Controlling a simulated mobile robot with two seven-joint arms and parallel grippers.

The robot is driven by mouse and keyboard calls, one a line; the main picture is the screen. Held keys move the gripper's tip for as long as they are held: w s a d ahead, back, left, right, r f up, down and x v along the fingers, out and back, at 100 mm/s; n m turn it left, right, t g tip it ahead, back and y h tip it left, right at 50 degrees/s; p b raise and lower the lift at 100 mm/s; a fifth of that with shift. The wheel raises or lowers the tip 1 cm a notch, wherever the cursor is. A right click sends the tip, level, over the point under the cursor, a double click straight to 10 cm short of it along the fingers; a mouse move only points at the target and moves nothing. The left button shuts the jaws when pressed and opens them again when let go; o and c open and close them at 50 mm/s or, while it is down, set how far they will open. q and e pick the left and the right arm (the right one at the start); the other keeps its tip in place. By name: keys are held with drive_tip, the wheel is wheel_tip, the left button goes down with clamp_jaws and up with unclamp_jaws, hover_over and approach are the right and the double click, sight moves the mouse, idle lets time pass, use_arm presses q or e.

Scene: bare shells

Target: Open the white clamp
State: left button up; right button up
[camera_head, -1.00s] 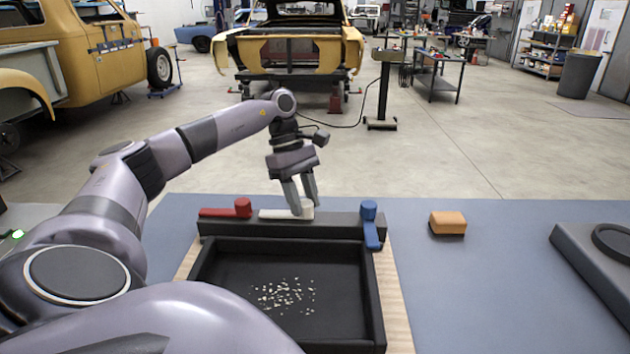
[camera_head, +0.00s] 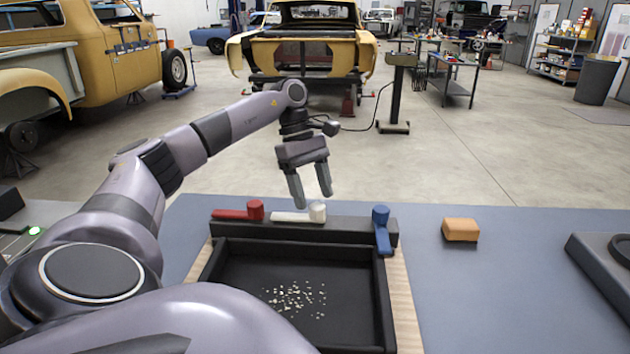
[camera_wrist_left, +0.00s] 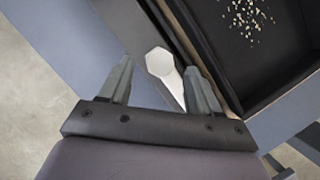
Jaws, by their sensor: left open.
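The white clamp (camera_head: 292,216) sits on the dark bar at the back of the black tray, between the red clamp (camera_head: 238,211) and the blue clamp (camera_head: 382,230). Its lever lies along the bar, pointing left from its round knob. The blue lever points toward the tray instead. My left gripper (camera_head: 312,201) is open and empty, fingers pointing down, just above and behind the white clamp's knob. In the left wrist view, the white clamp (camera_wrist_left: 161,66) shows between my two fingertips (camera_wrist_left: 160,68), apart from them. My right gripper is not in view.
The black tray (camera_head: 388,310) holds small pale chips and stands on a wooden board on the blue-grey table (camera_head: 500,290). An orange block (camera_head: 460,230) lies to the right. A dark fixture (camera_head: 600,265) stands at the right edge. The table between them is clear.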

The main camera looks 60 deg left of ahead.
use_arm(q)
drive_tip(key=v, duration=0.4)
drive_tip(key=shift+r, duration=0.3)
idle(0.4)
